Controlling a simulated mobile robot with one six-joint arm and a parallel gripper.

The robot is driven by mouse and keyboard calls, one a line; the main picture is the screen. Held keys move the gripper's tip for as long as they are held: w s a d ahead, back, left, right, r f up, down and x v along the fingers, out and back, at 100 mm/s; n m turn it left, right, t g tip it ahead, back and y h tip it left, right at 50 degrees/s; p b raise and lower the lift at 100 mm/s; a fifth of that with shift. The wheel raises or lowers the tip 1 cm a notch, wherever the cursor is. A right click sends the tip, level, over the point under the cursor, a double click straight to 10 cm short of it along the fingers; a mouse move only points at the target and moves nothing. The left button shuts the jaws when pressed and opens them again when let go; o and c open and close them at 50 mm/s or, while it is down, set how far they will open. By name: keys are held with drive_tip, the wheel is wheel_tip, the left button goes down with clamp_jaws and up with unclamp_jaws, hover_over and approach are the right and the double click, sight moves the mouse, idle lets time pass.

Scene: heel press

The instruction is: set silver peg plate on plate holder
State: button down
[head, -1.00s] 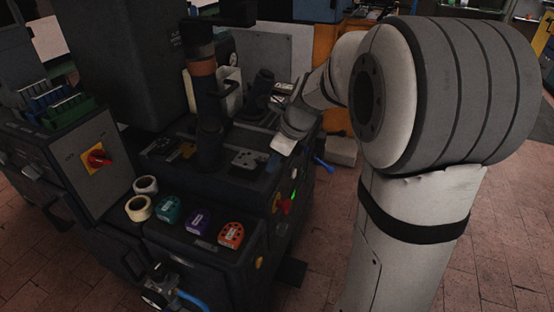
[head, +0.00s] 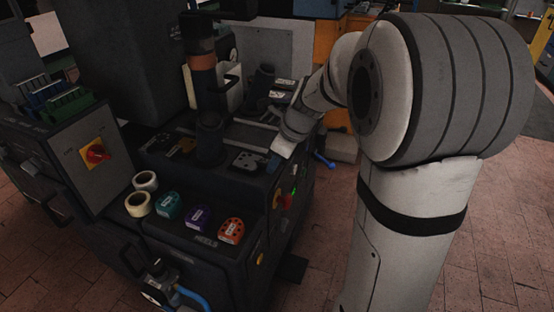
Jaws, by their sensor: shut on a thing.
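A small grey plate with several dark round marks, which I take for the silver peg plate (head: 247,160), shows level just above or on the dark machine top, right of the upright post. My gripper (head: 264,164) reaches down from the right and is shut on the plate's right side; its fingers are small and dark. The plate holder is not clearly distinguishable on the dark machine top.
A dark upright post (head: 211,135) stands close left of the plate. Teal (head: 168,205), purple (head: 198,218) and orange (head: 231,231) heels lie on the front ledge beside two tape rolls (head: 140,198). A box with a red switch (head: 96,154) stands left.

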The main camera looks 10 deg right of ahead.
drive_tip(key=shift+f, duration=0.2)
drive_tip(key=c, duration=1.1)
unclamp_jaws()
drive_tip(key=p+v, duration=0.3)
drive_tip(key=v, duration=0.4)
drive_tip(key=shift+s+d+r, duration=0.15)
drive_tip(key=shift+d+r, duration=0.05)
drive_tip(key=shift+r, duration=0.15)
drive_tip(key=shift+r, duration=0.1)
drive_tip(key=s+r+n+h+p, duration=0.1)
drive_tip(key=s+r+n+p, duration=0.5)
drive_tip(key=r+n+p, duration=0.1)
drive_tip(key=s+a+r+n+h+p, duration=0.1)
drive_tip(key=s+r+n+p, duration=0.5)
drive_tip(key=n+p, duration=0.3)
drive_tip(key=s+a+r+n+h+p, duration=0.1)
drive_tip(key=s+r+n+p, duration=0.6)
drive_tip(key=r+n+p, duration=0.1)
drive_tip(key=shift+s+r+n+h, duration=0.15)
drive_tip(key=shift+r+n+h, duration=0.15)
drive_tip(key=shift+n, duration=0.3)
